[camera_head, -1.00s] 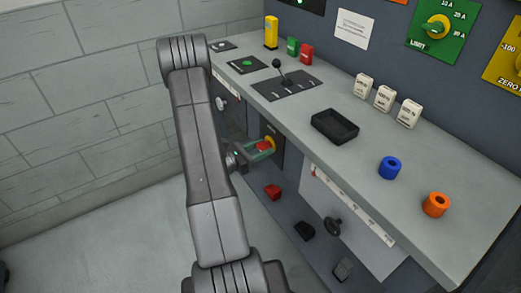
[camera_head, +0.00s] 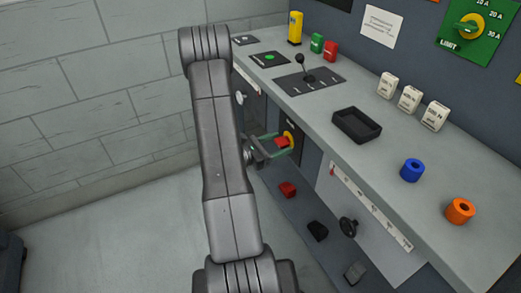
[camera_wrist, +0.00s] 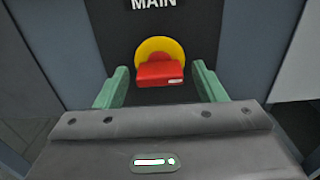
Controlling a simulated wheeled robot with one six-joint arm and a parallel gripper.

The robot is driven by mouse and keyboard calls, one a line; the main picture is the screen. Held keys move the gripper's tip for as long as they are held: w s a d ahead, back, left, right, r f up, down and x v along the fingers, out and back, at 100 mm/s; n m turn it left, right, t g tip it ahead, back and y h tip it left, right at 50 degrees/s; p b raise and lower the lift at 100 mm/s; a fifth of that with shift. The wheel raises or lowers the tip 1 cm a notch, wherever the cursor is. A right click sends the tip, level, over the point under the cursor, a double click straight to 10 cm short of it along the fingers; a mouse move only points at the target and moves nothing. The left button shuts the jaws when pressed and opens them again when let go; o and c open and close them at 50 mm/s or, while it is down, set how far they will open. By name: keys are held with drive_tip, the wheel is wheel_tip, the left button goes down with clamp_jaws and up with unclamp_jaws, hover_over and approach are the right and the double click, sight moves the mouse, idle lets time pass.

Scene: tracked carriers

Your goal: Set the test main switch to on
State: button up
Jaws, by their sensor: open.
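The main switch has a red handle (camera_wrist: 160,73) on a yellow round plate (camera_wrist: 159,49), below a black label reading "MAIN" (camera_wrist: 153,4) in the wrist view. In the head view the red handle (camera_head: 282,142) and part of the yellow plate (camera_head: 290,137) show on the front of the console, below the countertop. My gripper (camera_wrist: 158,82) is open, with one green finger on each side of the red handle. Gaps show between the handle and both fingers. Which setting the handle is at cannot be told.
The grey countertop (camera_head: 345,170) overhangs the switch and carries a black tray (camera_head: 357,125), a lever (camera_head: 303,68), and blue (camera_head: 412,170) and orange (camera_head: 459,211) rings. A red pedal (camera_head: 288,189) and a black handwheel (camera_head: 348,227) are lower down. Open floor lies at left.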

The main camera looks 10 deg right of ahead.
drive_tip(key=v, duration=1.3)
idle(0.4)
drive_tip(key=shift+x, duration=6.75)
